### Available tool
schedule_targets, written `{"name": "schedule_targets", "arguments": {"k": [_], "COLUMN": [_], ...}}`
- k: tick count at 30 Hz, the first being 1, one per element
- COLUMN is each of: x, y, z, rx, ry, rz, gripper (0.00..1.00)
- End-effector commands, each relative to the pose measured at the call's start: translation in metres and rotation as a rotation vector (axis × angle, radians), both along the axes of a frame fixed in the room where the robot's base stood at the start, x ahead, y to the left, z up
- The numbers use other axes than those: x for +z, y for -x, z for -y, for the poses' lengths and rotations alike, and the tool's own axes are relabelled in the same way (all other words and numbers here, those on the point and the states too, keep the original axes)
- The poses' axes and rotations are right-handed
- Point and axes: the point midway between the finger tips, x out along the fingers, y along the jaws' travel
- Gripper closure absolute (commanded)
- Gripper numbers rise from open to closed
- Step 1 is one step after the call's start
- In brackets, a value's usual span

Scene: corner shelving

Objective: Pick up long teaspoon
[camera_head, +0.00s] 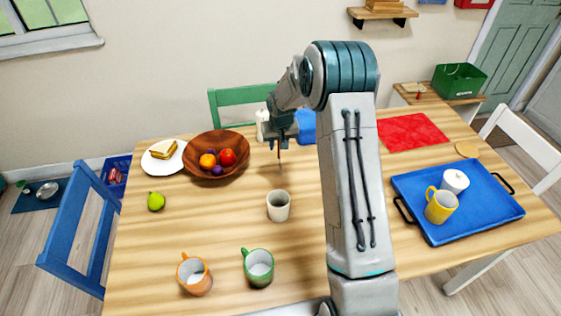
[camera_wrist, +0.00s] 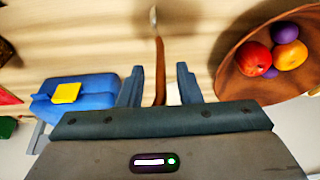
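The long teaspoon (camera_wrist: 160,60) has a brown handle and a small pale bowl end (camera_wrist: 153,16). In the wrist view its handle runs between the two fingers of my gripper (camera_wrist: 159,70), with a visible gap on each side. The fingers are apart, and I see no contact with the handle. In the head view my gripper (camera_head: 281,142) points down over the far middle of the wooden table, and a thin brown piece of the teaspoon (camera_head: 280,160) shows just below it. The handle's near end is hidden by the gripper body in the wrist view.
A brown fruit bowl (camera_head: 216,172) stands just left of my gripper. A white cup (camera_head: 278,206) stands nearer. A blue tray (camera_head: 470,222) lies at right.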

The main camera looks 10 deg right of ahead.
Motion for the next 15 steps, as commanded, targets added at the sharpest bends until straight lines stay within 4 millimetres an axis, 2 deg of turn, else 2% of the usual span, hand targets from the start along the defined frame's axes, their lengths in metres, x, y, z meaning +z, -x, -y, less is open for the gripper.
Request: {"name": "schedule_targets", "arguments": {"k": [1, 4, 15], "x": [0.0001, 0.0002, 0.0017], "y": [-0.0001, 0.0, -0.0001], "z": [0.0, 0.0001, 0.0001], "rx": [0.0, 0.0, -0.001], "ry": [0.0, 0.0, 0.0], "rz": [0.0, 0.0, 0.001], "gripper": [0.71, 0.99, 1.0]}}
